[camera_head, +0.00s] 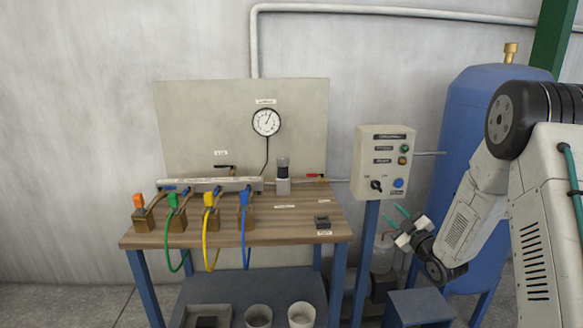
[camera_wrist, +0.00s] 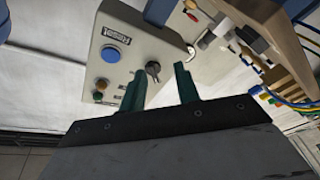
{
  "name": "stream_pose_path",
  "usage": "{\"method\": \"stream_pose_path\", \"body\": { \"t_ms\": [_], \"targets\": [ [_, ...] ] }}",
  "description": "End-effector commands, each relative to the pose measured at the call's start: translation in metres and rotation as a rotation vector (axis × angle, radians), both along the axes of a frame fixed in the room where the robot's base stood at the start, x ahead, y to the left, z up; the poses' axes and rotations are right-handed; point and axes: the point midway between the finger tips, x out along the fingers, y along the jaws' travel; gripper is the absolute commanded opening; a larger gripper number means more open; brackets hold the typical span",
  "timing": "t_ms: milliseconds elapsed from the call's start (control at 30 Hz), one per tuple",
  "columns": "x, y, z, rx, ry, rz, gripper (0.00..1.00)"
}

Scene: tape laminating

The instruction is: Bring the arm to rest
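My gripper (camera_head: 394,214) is at the right in the head view, in front of and below the control box (camera_head: 383,160). The gap between fingers and box cannot be judged exactly, and no contact is visible.
A wooden-topped workbench (camera_head: 290,232) stands at the left with coloured hoses and fittings. A pressure gauge (camera_head: 266,122) hangs on the back panel. A blue tank (camera_head: 460,110) stands behind my arm. A blue post (camera_head: 368,240) carries the box.

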Motion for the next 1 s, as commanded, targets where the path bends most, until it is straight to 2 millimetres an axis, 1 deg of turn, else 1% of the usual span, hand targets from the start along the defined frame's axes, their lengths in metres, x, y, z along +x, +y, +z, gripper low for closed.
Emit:
{"method": "stream_pose_path", "body": {
  "t_ms": [100,133,200,233,300,367,467,500,567,600,633,667,700,767,800,867,900,967,1000],
  "targets": [
    [-0.004,-0.013,-0.053,0.034,0.263,-0.080,0.32],
    [-0.008,-0.018,-0.063,0.044,0.337,-0.109,0.32],
    [-0.019,-0.027,-0.079,0.068,0.495,-0.178,0.32],
    [-0.025,-0.030,-0.082,0.076,0.560,-0.208,0.32],
    [-0.043,-0.035,-0.087,0.103,0.703,-0.280,0.32],
    [-0.061,-0.037,-0.086,0.128,0.817,-0.344,0.32],
    [-0.098,-0.036,-0.074,0.174,0.995,-0.452,0.32],
    [-0.115,-0.034,-0.067,0.195,1.062,-0.497,0.32],
    [-0.142,-0.029,-0.054,0.227,1.159,-0.560,0.32],
    [-0.162,-0.024,-0.044,0.250,1.221,-0.601,0.32],
    [-0.176,-0.020,-0.036,0.266,1.265,-0.631,0.32],
    [-0.191,-0.015,-0.028,0.284,1.307,-0.659,0.32],
    [-0.211,-0.008,-0.018,0.305,1.361,-0.692,0.32],
    [-0.241,0.003,0.000,0.336,1.433,-0.738,0.32],
    [-0.260,0.011,0.011,0.356,1.479,-0.766,0.32],
    [-0.289,0.023,0.027,0.384,1.542,-0.802,0.32],
    [-0.308,0.031,0.038,0.400,1.577,-0.820,0.32],
    [-0.336,0.044,0.054,0.423,1.630,-0.844,0.32],
    [-0.354,0.052,0.064,0.437,1.660,-0.854,0.32]
  ]
}}
